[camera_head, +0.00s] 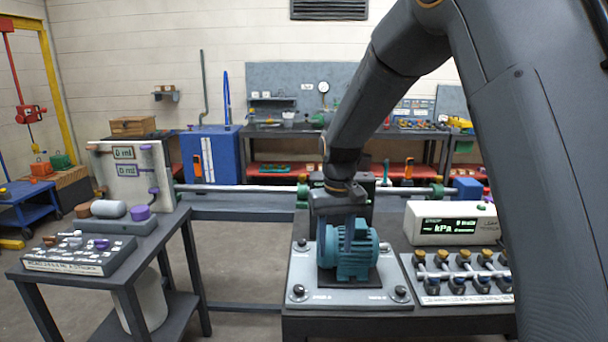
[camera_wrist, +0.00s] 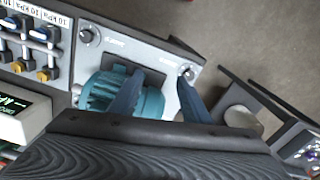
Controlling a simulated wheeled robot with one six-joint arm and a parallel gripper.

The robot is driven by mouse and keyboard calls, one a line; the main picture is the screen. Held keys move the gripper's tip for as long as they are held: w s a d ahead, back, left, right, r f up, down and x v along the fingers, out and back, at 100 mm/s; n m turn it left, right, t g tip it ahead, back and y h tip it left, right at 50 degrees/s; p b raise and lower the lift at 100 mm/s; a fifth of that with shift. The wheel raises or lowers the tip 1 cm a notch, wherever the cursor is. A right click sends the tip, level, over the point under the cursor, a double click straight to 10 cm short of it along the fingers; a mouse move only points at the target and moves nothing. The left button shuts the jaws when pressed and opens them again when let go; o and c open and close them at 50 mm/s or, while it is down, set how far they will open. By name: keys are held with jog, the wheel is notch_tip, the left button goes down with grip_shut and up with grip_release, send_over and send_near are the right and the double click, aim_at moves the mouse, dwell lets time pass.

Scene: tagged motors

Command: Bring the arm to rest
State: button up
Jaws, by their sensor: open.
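A teal finned motor (camera_head: 358,262) sits on a light grey plate (camera_head: 302,270) on the dark bench in the head view. It also shows in the wrist view (camera_wrist: 97,92), left of centre. My gripper (camera_head: 336,243) points down just above and in front of the motor. In the wrist view my gripper (camera_wrist: 160,78) has its two blue-grey fingers apart. One finger overlaps the motor in the picture and the other is over the plate to its right. I cannot tell whether either finger touches the motor. Nothing is seen held between them.
A pressure display box (camera_head: 450,223) and a manifold with several knobs (camera_head: 462,275) stand right of the motor. A side table (camera_head: 165,235) with a tagged panel (camera_head: 122,175) is at left. A rail (camera_head: 250,189) runs behind. Floor between the tables is clear.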

jog(key=s+d+f+m+b, duration=0.1)
jog(key=s+d+f+b, duration=0.2)
jog(key=s, duration=0.8)
jog(key=s+d+f+m+b, duration=0.1)
jog(key=s+d+f+b, duration=0.2)
jog(key=s+d+f, duration=0.4)
jog(key=s+d, duration=0.1)
jog(key=s, duration=0.4)
jog(key=shift+d+f, duration=0.2)
jog(key=shift+d, duration=0.1)
